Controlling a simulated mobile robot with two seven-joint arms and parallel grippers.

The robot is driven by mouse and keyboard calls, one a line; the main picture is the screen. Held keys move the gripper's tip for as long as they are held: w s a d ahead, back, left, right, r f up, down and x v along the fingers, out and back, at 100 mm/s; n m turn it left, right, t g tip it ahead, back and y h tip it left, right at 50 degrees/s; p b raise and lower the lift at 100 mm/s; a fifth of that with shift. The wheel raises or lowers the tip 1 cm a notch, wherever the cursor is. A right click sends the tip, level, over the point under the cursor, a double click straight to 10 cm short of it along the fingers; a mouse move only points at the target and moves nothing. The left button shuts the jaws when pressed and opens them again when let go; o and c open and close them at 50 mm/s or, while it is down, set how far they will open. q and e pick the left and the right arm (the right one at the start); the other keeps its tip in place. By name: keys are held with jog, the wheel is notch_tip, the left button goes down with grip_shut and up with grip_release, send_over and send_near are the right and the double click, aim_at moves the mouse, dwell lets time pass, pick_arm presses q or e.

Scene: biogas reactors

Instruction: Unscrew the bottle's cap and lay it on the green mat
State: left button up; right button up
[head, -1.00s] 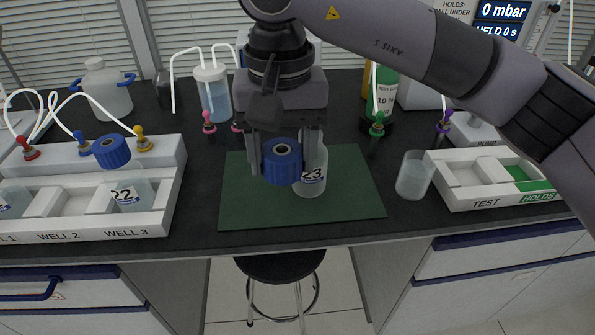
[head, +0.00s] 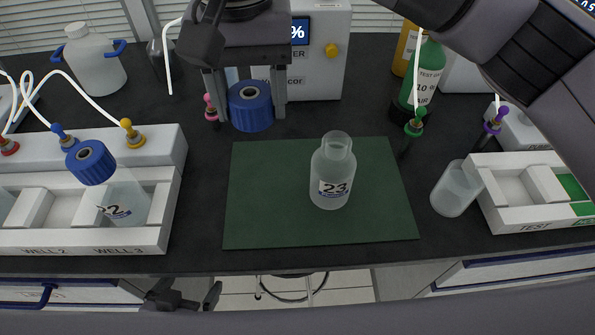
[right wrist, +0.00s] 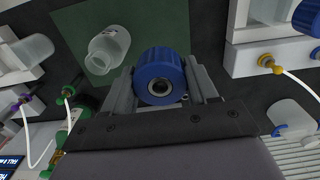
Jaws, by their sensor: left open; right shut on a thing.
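The bottle (head: 331,182), labelled 23, stands upright and uncapped on the green mat (head: 265,215). It also shows in the right wrist view (right wrist: 108,46), on the mat (right wrist: 160,12). My right gripper (head: 250,112) is shut on the blue cap (head: 251,106) and holds it in the air, clear of the bottle. In the head view the cap appears up and left of the bottle, above the mat's back left corner. The right wrist view shows the cap (right wrist: 160,76) between both fingers. My left gripper (head: 188,298) is open and empty, low at the bench's front edge.
A white well rack (head: 150,240) with a capped bottle, 22 (head: 122,200), stands left of the mat. A clear beaker (head: 453,190) and the TEST tray (head: 530,215) are at right. Green bottle (head: 425,75) and coloured fittings stand behind. The mat's left half is clear.

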aim_at(267, 201)
notch_tip(267, 201, down, 18)
jog(key=shift+s+f+p, duration=0.15)
jog(key=shift+f+p, duration=0.1)
jog(key=shift+p, duration=0.65)
jog(key=shift+f, duration=0.3)
jog(key=shift+f, duration=0.2)
jog(key=o, duration=1.2)
jog(key=shift+c, duration=0.2)
